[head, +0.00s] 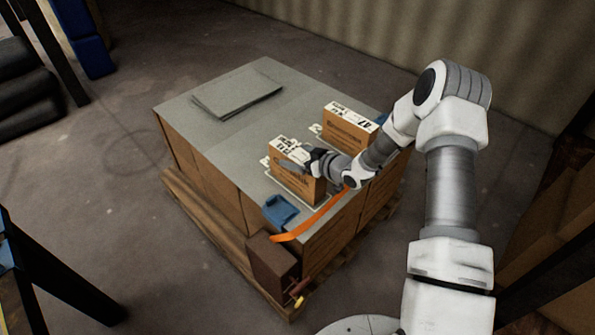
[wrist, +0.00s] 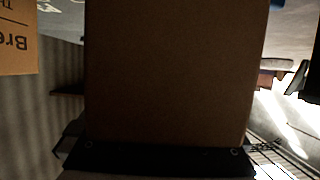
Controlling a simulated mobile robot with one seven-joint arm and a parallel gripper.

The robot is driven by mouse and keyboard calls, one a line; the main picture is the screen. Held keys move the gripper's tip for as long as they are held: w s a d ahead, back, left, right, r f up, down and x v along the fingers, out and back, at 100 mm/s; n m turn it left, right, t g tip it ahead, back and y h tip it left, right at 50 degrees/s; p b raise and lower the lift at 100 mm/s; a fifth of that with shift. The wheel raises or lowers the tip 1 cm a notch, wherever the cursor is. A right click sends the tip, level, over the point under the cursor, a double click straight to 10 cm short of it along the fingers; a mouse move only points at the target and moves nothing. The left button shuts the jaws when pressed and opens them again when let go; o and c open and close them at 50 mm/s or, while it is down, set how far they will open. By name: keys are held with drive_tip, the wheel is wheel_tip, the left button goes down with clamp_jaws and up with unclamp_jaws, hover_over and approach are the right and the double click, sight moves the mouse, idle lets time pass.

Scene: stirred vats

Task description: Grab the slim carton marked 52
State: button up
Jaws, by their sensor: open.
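Two slim brown cartons with white top labels stand upright on a stack of boxes. The rear carton (head: 347,131) is marked 47. The nearer carton (head: 298,183) has a label partly covered by my gripper, and I cannot read its number surely. In the wrist view a plain brown carton face (wrist: 175,75) fills the middle, very close, above the dark gripper parts at the bottom. Whether the fingers touch it cannot be told. Another carton with upside-down print (wrist: 18,42) shows at the left edge.
The box stack has a grey top (head: 185,125) and stands on a wooden pallet (head: 205,217). Flat grey sheets (head: 238,94) lie at its back left. A blue item (head: 281,210) and an orange strap (head: 310,223) lie near the front edge. A brown box (head: 272,262) is at the front corner.

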clamp_jaws()
idle(0.3)
drive_tip(key=shift+r, duration=0.15)
